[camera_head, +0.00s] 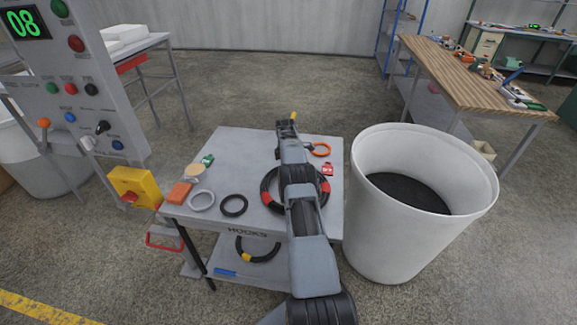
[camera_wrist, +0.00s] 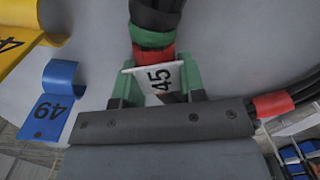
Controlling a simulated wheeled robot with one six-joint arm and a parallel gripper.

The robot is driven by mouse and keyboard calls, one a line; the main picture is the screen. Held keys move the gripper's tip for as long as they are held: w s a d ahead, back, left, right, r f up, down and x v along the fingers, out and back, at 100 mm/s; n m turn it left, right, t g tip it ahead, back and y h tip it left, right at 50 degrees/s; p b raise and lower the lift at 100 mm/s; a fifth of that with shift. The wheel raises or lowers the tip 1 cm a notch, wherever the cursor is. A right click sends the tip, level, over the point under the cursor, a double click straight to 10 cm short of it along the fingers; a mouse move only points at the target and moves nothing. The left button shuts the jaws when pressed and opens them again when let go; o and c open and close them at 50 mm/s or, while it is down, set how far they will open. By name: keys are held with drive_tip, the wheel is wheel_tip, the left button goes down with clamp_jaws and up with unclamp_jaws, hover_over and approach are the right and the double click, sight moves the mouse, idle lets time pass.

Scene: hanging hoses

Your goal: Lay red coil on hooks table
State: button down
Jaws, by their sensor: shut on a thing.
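The red coil (camera_head: 267,198), a black hose ring with red bands, shows over the pale grey hooks table (camera_head: 250,148). My arm crosses in front of it and hides part of the ring. In the wrist view, my gripper (camera_wrist: 158,77) has green fingers closed around the coil at a red band (camera_wrist: 154,51). A white tag marked 45 sits between the fingers. Another red band of the coil (camera_wrist: 271,104) shows at the right. My fingertips are hidden in the head view. I cannot tell whether the coil touches the table top.
The table also holds a black ring (camera_head: 234,205), a grey ring (camera_head: 201,201) and an orange ring (camera_head: 320,149). A yellow-banded coil (camera_head: 258,250) is below. A white bin (camera_head: 365,235) stands close at right.

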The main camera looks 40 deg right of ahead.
drive_tip(key=shift+r, duration=0.1)
drive_tip(key=c, duration=0.6)
unclamp_jaws()
drive_tip(key=shift+r, duration=0.4)
drive_tip(key=r+p, duration=0.3)
drive_tip(key=r, duration=0.1)
drive_tip(key=r+p, duration=0.3)
drive_tip(key=r, duration=0.1)
drive_tip(key=r+p, duration=0.3)
drive_tip(key=r, duration=0.2)
drive_tip(key=shift+w+a, duration=0.1)
drive_tip(key=shift+w, duration=0.2)
